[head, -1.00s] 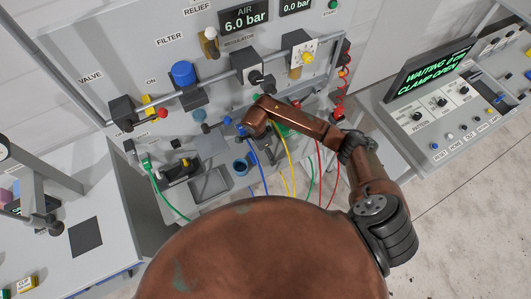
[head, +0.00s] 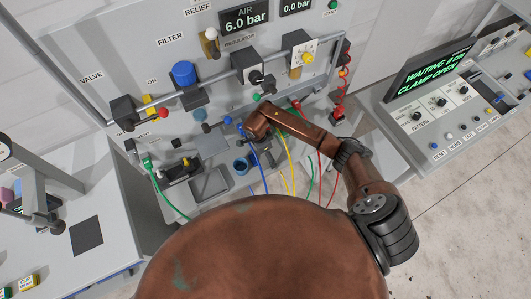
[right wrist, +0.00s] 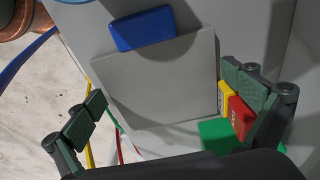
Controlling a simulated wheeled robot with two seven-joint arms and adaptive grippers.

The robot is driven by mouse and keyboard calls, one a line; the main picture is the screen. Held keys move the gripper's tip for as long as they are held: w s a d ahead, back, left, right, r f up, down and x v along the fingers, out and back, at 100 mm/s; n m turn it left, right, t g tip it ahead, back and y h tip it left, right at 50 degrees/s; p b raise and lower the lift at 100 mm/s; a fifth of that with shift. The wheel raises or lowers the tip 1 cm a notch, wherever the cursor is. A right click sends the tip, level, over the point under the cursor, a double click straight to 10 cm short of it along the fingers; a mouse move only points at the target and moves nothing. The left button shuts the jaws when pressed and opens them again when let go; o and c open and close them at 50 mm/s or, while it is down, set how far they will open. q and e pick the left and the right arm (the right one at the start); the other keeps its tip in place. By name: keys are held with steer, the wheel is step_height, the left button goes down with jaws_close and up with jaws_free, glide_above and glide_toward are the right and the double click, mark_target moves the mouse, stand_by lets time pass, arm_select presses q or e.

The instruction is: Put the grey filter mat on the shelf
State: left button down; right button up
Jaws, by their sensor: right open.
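The grey filter mat seems to be the flat, square light-grey piece (right wrist: 155,85) in the right wrist view. Nothing is held. I cannot tell whether the fingers touch the mat. In the head view, my right arm hides this gripper. My left gripper is not in view. I cannot clearly identify the shelf.
The panel carries a blue filter knob (head: 183,73) and other fittings. Coloured hoses, including a yellow one (head: 289,165), hang near my right arm. An open grey tray (head: 209,184) sits left of them. A green block (right wrist: 222,135) lies near the right finger.

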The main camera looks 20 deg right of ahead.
mark_target(263, 155)
steer(key=shift+r, duration=0.2)
steer(key=r, duration=0.5)
steer(key=a+r, duration=0.1)
steer(key=r, duration=0.1)
steer(key=shift+a+r, duration=0.1)
steer(key=shift+r, duration=0.05)
steer(key=shift+s+a, duration=0.1)
